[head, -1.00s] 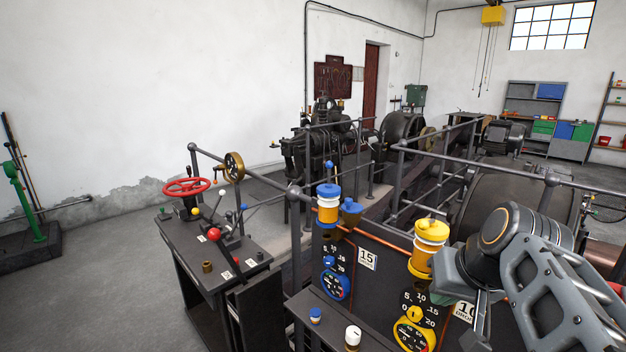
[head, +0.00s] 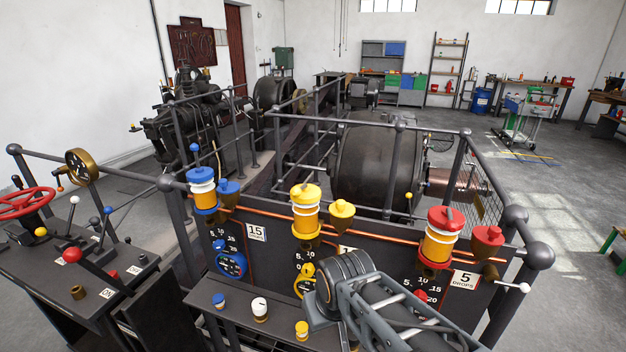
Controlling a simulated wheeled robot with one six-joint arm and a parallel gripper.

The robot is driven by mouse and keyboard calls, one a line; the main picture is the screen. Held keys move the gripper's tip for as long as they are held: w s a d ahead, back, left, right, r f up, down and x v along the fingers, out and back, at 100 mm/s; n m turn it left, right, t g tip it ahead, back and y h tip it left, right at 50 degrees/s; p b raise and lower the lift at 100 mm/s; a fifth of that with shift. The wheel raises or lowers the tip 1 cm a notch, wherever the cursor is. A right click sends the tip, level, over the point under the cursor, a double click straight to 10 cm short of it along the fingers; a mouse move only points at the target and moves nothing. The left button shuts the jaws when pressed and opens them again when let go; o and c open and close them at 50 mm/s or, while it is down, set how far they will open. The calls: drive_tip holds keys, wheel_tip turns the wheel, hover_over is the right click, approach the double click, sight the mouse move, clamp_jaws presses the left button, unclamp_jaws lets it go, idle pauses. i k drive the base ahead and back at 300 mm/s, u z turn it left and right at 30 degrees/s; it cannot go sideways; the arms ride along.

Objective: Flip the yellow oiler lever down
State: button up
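The yellow oiler (head: 306,212) stands on the copper pipe along the dark panel, in the middle of the head view. It has a yellow cap, a glass with amber oil and a white band. Its lever seems to be the small yellow piece on the cap (head: 305,191); its position is too small to tell. A yellow funnel cup (head: 341,210) stands just right of it. My gripper (head: 316,312) is low in front of the panel, below and slightly right of the oiler and apart from it.
A blue oiler (head: 203,190) stands left and a red oiler (head: 440,238) right, each with a funnel cup. My arm covers part of the yellow dial (head: 304,281). A shelf (head: 236,310) with small knobs juts out below. Rails and a large drum (head: 378,170) lie behind.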

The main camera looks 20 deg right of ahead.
sight(296, 192)
drive_tip(key=z, duration=0.5)
drive_tip(key=k, duration=0.65)
drive_tip(key=u, duration=1.25)
